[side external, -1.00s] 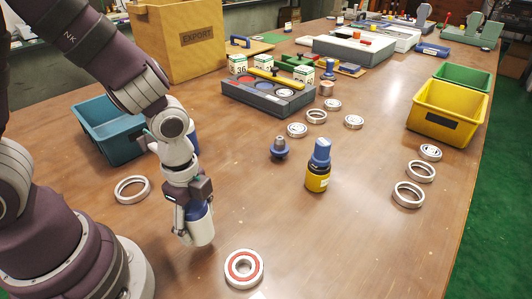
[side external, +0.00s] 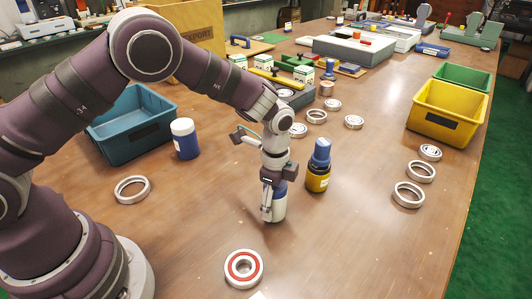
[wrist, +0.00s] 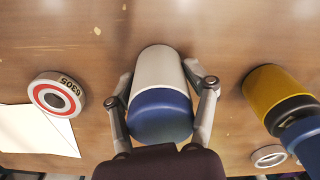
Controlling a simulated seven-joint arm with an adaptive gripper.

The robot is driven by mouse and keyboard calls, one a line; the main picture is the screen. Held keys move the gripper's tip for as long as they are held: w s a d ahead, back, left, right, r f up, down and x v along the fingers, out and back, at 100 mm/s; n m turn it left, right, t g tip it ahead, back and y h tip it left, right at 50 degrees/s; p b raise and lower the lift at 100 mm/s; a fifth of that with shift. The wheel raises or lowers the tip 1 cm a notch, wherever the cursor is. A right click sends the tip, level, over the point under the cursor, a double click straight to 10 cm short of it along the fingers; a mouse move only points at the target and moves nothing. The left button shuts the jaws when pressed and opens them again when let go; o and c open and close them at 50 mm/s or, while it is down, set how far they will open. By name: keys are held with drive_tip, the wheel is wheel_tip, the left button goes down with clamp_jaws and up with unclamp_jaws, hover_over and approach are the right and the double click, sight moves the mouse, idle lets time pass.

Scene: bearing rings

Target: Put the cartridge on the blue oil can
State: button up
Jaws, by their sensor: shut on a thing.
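My gripper (side external: 268,212) is shut on a cylinder with a white body and a blue end, likely the cartridge (wrist: 158,75). Its blue end is up, between the fingers, and its white end points down; I cannot tell whether it touches the table. A blue can with a white top (side external: 186,140) stands upright beside the teal bin, well left of my gripper. A yellow bottle with a black band and blue top (side external: 319,168) stands close on the right; it also shows in the wrist view (wrist: 268,92). I cannot tell for certain which is the blue oil can.
A red-and-white bearing (side external: 244,268) lies at the front. A bare ring (side external: 132,189) lies left. The teal bin (side external: 128,138) is at back left; the yellow bin (side external: 440,120) is right. Several rings lie behind and right. The table between bearing and right rings is largely clear.

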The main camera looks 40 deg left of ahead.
drive_tip(key=o, duration=1.3)
drive_tip(key=shift+f, duration=0.1)
drive_tip(key=shift+c, duration=0.2)
drive_tip(key=shift+s+f, duration=0.1)
drive_tip(key=shift+f, duration=0.05)
drive_tip(key=r, duration=1)
drive_tip(key=shift+s, duration=0.35)
drive_tip(key=s+a+r+n+t, duration=0.5)
drive_tip(key=s+a+r+n, duration=0.3)
drive_tip(key=s+r+n, duration=0.2)
drive_tip(key=s+n, duration=0.2)
drive_tip(key=n, duration=0.2)
drive_tip(key=shift+s+a+r, duration=0.3)
drive_tip(key=shift+a+r, duration=0.1)
drive_tip(key=shift+s+a+f+n+t, duration=0.1)
drive_tip(key=shift+s+f+n+t, duration=0.05)
drive_tip(key=shift+s+n+t, duration=0.2)
drive_tip(key=shift+c, duration=0.5)
